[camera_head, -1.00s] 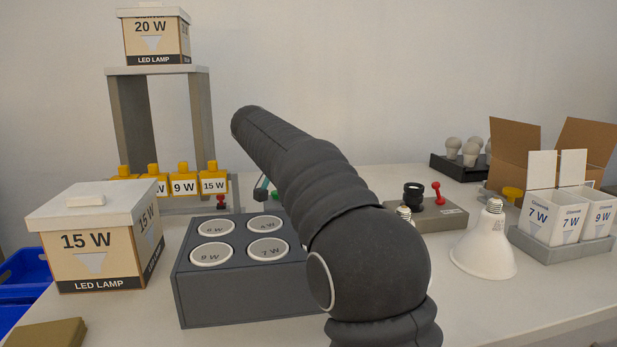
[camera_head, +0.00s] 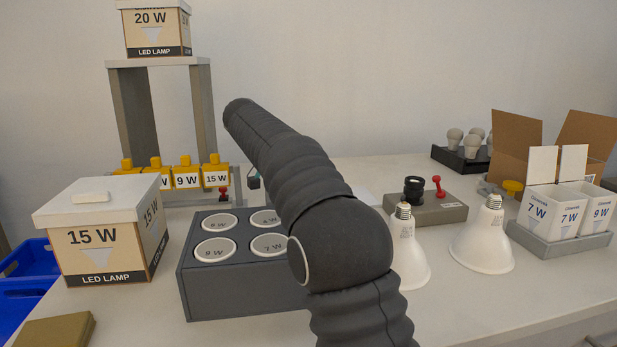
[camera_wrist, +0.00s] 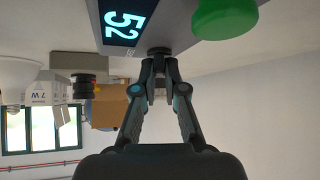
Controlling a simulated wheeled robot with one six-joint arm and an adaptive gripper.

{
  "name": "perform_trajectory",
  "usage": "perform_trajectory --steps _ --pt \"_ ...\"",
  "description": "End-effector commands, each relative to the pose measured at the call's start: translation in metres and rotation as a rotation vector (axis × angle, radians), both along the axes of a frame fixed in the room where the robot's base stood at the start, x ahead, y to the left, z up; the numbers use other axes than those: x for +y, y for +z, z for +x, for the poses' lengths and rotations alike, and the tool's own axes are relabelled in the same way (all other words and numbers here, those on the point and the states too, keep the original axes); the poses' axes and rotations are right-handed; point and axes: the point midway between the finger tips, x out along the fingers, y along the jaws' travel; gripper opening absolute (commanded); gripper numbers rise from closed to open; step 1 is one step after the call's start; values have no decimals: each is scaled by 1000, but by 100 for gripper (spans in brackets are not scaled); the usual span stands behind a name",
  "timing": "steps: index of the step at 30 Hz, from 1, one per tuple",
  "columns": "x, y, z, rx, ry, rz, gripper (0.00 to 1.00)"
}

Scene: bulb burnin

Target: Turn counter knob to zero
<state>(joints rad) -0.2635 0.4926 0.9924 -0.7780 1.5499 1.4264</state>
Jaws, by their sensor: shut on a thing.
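In the wrist view, my gripper (camera_wrist: 160,66) has its fingertips closed on a small dark knob (camera_wrist: 158,51) at the edge of the grey counter unit (camera_wrist: 178,28). The knob is mostly hidden by the fingers. A green dome button (camera_wrist: 225,17) stands on the same unit, to the right of the fingers. In the head view, my arm covers the counter and knob.
A dark socket block (camera_head: 240,290) with round labelled wells stands left of my arm. A 15 W box (camera_head: 95,240) is farther left. White lamps (camera_head: 483,240) and a grey fixture (camera_head: 430,207) stand right. A tray of small cartons (camera_head: 560,240) is far right.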

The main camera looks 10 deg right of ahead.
Motion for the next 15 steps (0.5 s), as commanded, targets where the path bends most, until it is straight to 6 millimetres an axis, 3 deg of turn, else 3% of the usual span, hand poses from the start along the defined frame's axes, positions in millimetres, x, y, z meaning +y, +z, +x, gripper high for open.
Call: perform_trajectory --steps 1,2,4,15 --pt "-1 0 1 -2 0 -1 0" --pt "-1 0 1 -2 0 -1 18" --pt "-1 0 1 -2 0 -1 35" --pt "3 3 0 -2 2 0 35"
